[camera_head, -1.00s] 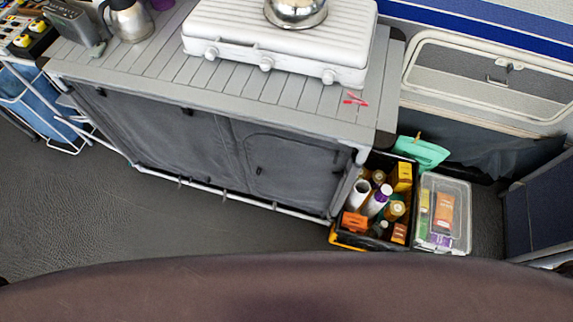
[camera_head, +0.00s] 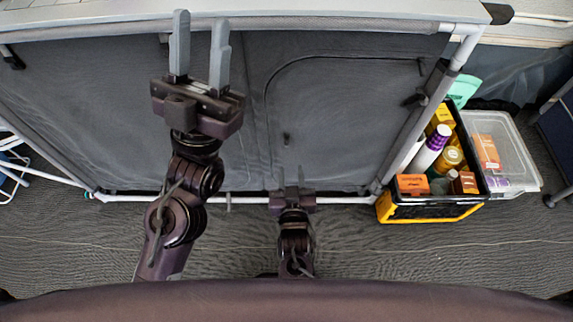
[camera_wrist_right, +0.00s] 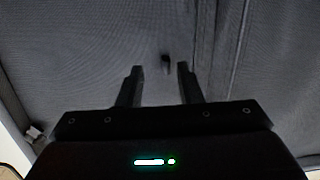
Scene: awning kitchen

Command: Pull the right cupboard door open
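The right cupboard door (camera_head: 335,110) is a dark grey fabric panel with a curved seam at its top left. It looks closed. A small dark handle (camera_head: 287,139) sits near its left edge, and it also shows in the right wrist view (camera_wrist_right: 165,64). My right gripper (camera_head: 291,178) is open and empty, low in front of the door and below the handle. In the right wrist view its fingers (camera_wrist_right: 160,72) point towards the handle, with nothing between them. My left gripper (camera_head: 200,35) is open and empty, raised in front of the left panel (camera_head: 90,110) near the counter edge.
A black and yellow crate (camera_head: 425,212) of bottles and boxes stands at the cupboard's right corner. A clear bin (camera_head: 520,160) is beside it. A white frame tube (camera_head: 345,200) runs along the cupboard's bottom. The floor (camera_head: 400,260) in front is clear.

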